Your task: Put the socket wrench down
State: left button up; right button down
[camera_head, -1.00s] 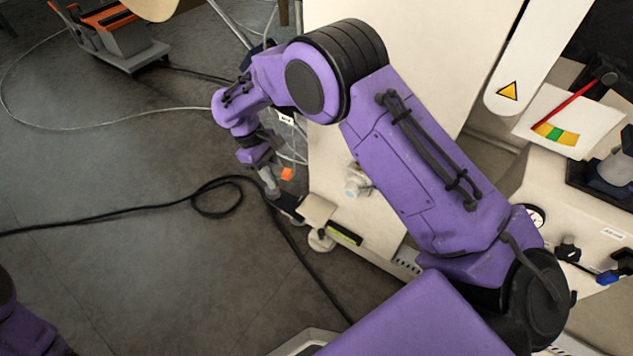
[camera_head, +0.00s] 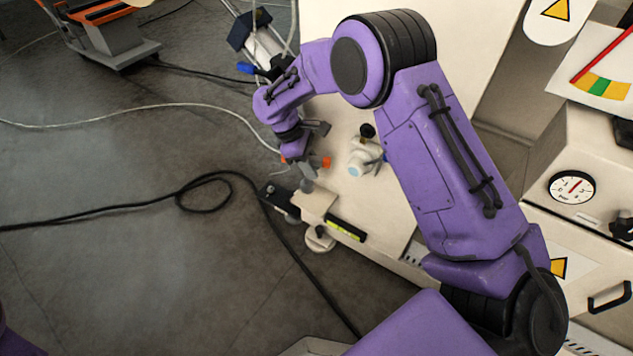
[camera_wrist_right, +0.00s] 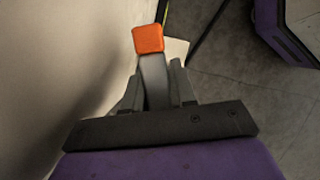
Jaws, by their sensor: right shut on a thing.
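My right gripper (camera_head: 308,178) is at the end of the purple arm, pointing down above a small beige ledge (camera_head: 318,205) on the side of the machine. In the right wrist view its grey fingers (camera_wrist_right: 156,90) are shut on the socket wrench, a grey bar with an orange block end (camera_wrist_right: 148,39). In the head view an orange end (camera_head: 322,162) shows beside the fingers. The rest of the wrench is small and partly hidden by the gripper. I cannot tell whether it touches the ledge. My left gripper is out of view.
A black-and-yellow bar (camera_head: 345,228) and a black block (camera_head: 279,198) sit by the ledge. A white valve-like fitting (camera_head: 362,158) stands close right of the gripper. A dark cable (camera_head: 225,178) loops over the open floor. A dial gauge (camera_head: 572,187) is at right.

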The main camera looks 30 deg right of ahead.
jog(key=x, duration=0.1)
jog(key=b+x, duration=0.1)
jog(key=x, duration=0.1)
jog(key=b+x, duration=0.1)
jog(key=x, duration=0.1)
jog(key=shift+w, duration=0.4)
jog(key=shift+f, duration=0.15)
jog(key=c, duration=0.9)
grip_release()
jog(key=p+v, duration=0.5)
jog(key=v, duration=0.7)
jog(key=shift+p, duration=0.4)
